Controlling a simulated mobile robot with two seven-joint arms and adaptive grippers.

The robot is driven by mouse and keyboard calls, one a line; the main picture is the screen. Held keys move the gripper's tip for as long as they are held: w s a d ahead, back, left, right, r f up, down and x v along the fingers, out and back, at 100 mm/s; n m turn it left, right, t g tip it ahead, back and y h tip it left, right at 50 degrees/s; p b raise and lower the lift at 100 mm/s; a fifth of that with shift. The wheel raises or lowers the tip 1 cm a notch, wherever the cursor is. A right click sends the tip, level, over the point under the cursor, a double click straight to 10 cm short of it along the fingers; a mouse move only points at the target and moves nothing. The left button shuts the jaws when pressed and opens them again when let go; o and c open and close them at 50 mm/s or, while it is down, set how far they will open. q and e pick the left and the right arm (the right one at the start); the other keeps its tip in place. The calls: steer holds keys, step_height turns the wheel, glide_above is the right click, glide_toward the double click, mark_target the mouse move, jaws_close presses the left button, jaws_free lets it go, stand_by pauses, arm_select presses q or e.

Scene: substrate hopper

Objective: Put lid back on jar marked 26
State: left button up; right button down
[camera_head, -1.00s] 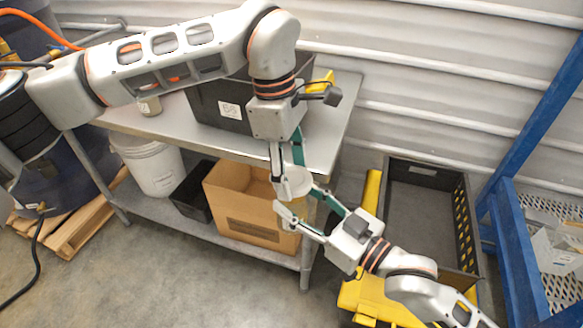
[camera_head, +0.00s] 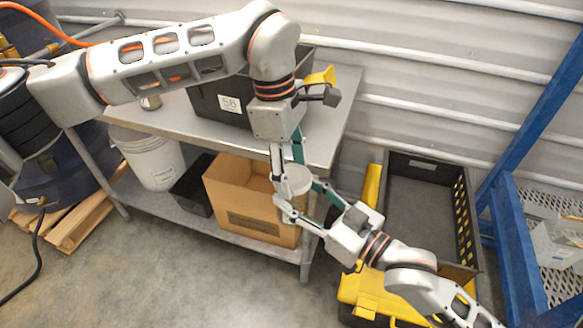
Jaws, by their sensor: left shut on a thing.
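A pale round lid (camera_head: 294,177) and a small jar (camera_head: 295,203) are together in the air in front of the table. My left gripper (camera_head: 287,177) points down from above and is shut on the lid, at the top of the jar. My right gripper (camera_head: 303,204) comes from the lower right, with its fingers on either side of the jar, shut on it. The fingers hide much of both. I cannot tell whether the lid is fully seated, and no number on the jar is readable.
A metal table (camera_head: 180,115) carries a dark labelled bin (camera_head: 215,98) and a small can (camera_head: 150,103). On its lower shelf are a cardboard box (camera_head: 222,185), a black bin (camera_head: 190,190) and a white bucket (camera_head: 150,163). A black crate (camera_head: 420,166) and blue rack (camera_head: 510,230) stand right.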

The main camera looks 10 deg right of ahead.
arm_select(q)
steer(key=shift+f, duration=0.35)
steer(key=m, duration=0.4)
steer(key=shift+w+y, duration=0.1)
steer(key=shift+y, duration=0.2)
steer(key=m, duration=0.3)
steer(key=shift+d+g, duration=0.1)
steer(key=shift+g, duration=0.3)
steer(key=m+y, duration=0.1)
steer(key=m, duration=0.8)
steer(key=shift+y, duration=0.3)
steer(key=o, duration=0.8)
